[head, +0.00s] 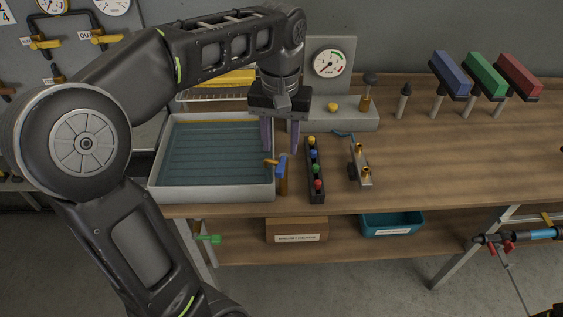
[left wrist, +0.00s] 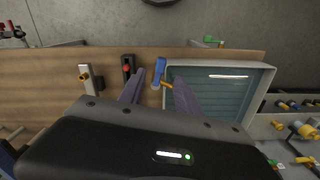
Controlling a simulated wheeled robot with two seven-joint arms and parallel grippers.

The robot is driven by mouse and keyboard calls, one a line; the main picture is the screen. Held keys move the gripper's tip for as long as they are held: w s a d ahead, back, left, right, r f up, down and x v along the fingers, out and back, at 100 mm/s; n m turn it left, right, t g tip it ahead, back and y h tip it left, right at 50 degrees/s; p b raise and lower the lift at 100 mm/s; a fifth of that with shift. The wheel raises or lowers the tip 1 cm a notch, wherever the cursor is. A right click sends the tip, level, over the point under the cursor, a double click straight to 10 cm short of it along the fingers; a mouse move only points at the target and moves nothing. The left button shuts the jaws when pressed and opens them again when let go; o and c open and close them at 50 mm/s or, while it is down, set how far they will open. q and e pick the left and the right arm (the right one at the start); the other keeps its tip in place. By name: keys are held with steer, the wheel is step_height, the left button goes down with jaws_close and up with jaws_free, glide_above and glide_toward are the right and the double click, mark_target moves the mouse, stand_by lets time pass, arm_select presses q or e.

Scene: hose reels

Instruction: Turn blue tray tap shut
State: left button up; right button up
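The blue tray tap (head: 282,178) stands at the right front corner of a grey tray (head: 205,190) with a teal inside. A brass-coloured part sticks out from the tap toward the tray. My left gripper (head: 280,150) points down just behind and above the tap, its two purple fingers apart and nothing held between them. In the left wrist view the blue tap (left wrist: 158,70) shows beyond the fingertips, in the gap between the fingers (left wrist: 158,82). I cannot tell whether a finger touches it. My right gripper is not in view.
A black strip with several coloured knobs (head: 316,182) stands close right of the tap. A plate with brass fittings (head: 361,166) stands further right. A gauge panel (head: 330,68) stands behind. Blue, green and red handles (head: 484,73) line the back right. The right bench top is mostly clear.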

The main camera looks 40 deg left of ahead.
mark_target(280, 166)
arm_select(q)
step_height(280, 166, down, 7)
stand_by(0.4)
steer(key=shift+c, duration=0.2)
jaws_close()
stand_by(0.3)
